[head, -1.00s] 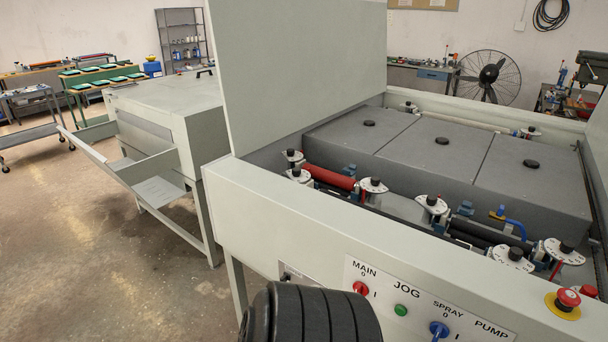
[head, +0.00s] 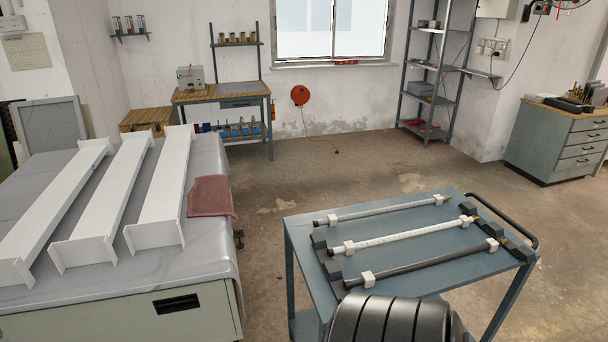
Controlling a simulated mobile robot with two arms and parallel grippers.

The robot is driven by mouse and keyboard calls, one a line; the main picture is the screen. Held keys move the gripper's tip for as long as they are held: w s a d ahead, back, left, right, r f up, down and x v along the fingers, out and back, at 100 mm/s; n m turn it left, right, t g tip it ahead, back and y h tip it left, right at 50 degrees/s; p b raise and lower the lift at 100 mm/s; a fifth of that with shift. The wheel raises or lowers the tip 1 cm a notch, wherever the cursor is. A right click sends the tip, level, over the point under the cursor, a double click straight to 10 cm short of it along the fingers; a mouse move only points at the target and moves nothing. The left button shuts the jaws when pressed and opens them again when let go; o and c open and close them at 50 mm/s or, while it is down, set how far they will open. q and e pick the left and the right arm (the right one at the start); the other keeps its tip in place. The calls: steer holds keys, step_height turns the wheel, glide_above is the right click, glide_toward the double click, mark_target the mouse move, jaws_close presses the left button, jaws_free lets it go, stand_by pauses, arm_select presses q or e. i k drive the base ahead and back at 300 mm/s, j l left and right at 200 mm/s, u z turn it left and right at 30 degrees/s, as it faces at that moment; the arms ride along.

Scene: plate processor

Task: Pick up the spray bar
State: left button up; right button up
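Three long bars lie side by side on a blue-grey cart (head: 300,262) at the lower right of the head view. The back one is a light grey bar (head: 385,210), the middle one a white bar (head: 405,234) with a row of small dark marks, and the front one a dark grey bar (head: 430,262). White blocks sit around each near its ends. The middle bar's marks look like spray holes, but I cannot tell surely which is the spray bar. Neither gripper is in view.
A black ribbed part of mine covers the cart's near edge. The cart has a dark handle (head: 503,222) at right. A grey-covered table (head: 200,274) with three white troughs (head: 110,205) and a reddish cloth (head: 210,197) stands at left. Open floor (head: 340,168) lies behind the cart.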

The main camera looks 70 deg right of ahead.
mark_target(367, 279)
steer(key=l+z, duration=0.2)
steer(key=z, duration=0.3)
steer(key=l+z, duration=0.3)
steer(key=z, duration=0.2)
steer(key=l+z, duration=0.25)
steer(key=z, duration=0.25)
steer(key=l+z, duration=0.2)
steer(key=z, duration=0.3)
